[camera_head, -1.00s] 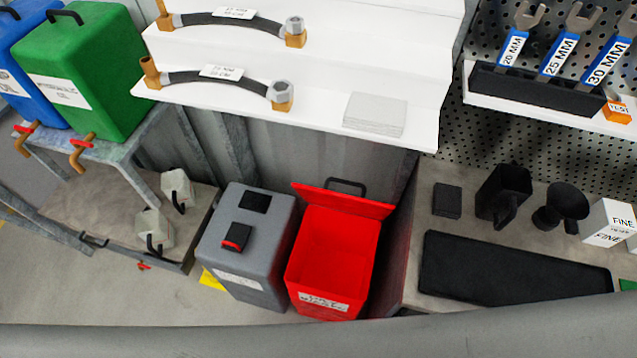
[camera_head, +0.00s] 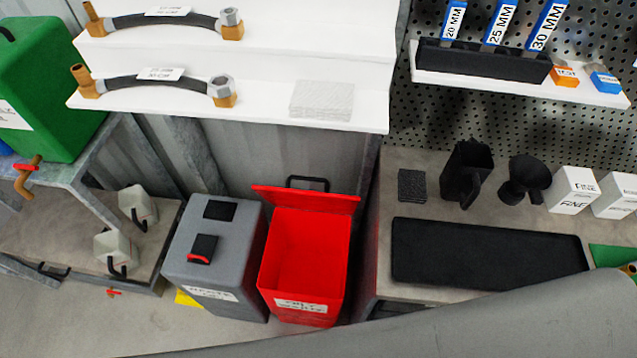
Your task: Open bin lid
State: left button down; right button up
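A red bin (camera_head: 304,252) stands on the floor at lower middle, with a white label on its front. Its red lid (camera_head: 306,198) is raised at the back, with a black handle behind it, so the bin is open and its inside shows empty. A grey bin (camera_head: 214,257) stands to its left, with a black pad and a red-and-black latch on its closed top. Neither of my grippers shows in this view.
White shelves (camera_head: 250,107) with two hoses hang above the bins. A workbench (camera_head: 379,262) with a black mat (camera_head: 487,253) stands to the right. A green tank (camera_head: 42,90) on a metal stand is at the left. A large grey surface crosses the bottom.

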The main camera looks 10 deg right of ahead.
aim_at(325, 202)
jog(key=k+l+z, duration=0.15)
jog(key=l, duration=0.45)
jog(key=l+z, duration=0.15)
jog(key=l, duration=0.5)
